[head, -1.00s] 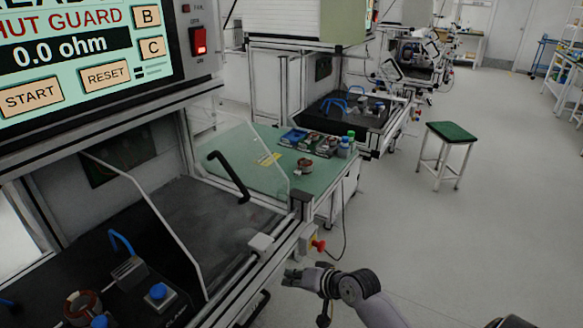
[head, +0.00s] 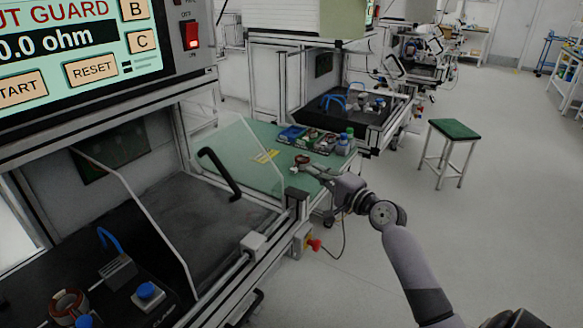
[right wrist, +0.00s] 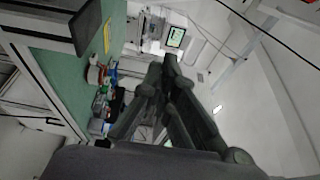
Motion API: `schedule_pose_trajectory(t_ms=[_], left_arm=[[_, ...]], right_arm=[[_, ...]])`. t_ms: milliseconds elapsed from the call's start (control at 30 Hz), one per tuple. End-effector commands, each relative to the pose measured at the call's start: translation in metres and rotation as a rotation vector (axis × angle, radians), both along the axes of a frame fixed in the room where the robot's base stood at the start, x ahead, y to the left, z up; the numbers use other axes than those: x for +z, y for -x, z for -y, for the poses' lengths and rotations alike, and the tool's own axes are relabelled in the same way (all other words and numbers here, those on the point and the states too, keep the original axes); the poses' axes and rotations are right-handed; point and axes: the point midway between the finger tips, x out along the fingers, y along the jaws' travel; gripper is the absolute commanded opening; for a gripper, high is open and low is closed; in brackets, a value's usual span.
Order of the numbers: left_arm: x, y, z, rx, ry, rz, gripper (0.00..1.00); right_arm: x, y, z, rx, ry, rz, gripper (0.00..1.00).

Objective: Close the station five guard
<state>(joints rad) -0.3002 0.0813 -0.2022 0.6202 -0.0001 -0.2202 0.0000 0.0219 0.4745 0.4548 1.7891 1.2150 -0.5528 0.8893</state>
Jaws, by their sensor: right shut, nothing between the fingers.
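The station guard (head: 252,150) is a clear panel with sloping edges and a black bar handle (head: 219,174). It stands raised, and the dark station bed below is exposed at the front. The screen (head: 75,45) above reads "UT GUARD", cut off at the left, and "0.0 ohm". A copper-coloured stator (head: 68,305) sits on the bed at the lower left. My right gripper (head: 303,167) is shut and empty, to the right of the handle and apart from it. The right wrist view shows its closed dark fingers (right wrist: 165,70). My left gripper is out of view.
A green side table (head: 265,160) with bins and bottles (head: 345,142) stands behind the guard. A green-topped stool (head: 455,129) stands on open floor at right.

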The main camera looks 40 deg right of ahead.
Motion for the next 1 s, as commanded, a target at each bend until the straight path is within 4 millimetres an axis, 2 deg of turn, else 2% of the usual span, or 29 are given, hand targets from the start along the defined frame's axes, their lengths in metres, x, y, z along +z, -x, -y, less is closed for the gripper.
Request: schedule_pose_trajectory(t_ms=[167,400,600,700,800,1000], left_arm=[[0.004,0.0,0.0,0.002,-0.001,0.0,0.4],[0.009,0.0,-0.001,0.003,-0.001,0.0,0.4],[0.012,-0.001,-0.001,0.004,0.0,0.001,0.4],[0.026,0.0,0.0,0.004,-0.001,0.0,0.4],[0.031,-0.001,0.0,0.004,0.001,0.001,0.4],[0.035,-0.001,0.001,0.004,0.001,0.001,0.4]], right_arm=[[0.003,-0.021,0.0,-0.001,-0.006,0.004,0.0],[0.003,-0.069,-0.003,-0.001,-0.005,0.003,0.0],[0.002,-0.101,-0.007,-0.001,-0.003,0.001,0.0],[0.003,-0.091,-0.023,0.002,-0.003,-0.002,0.0],[0.003,-0.087,-0.033,0.001,-0.002,-0.001,0.0],[0.001,-0.083,-0.042,-0.001,-0.001,0.0,0.0]])
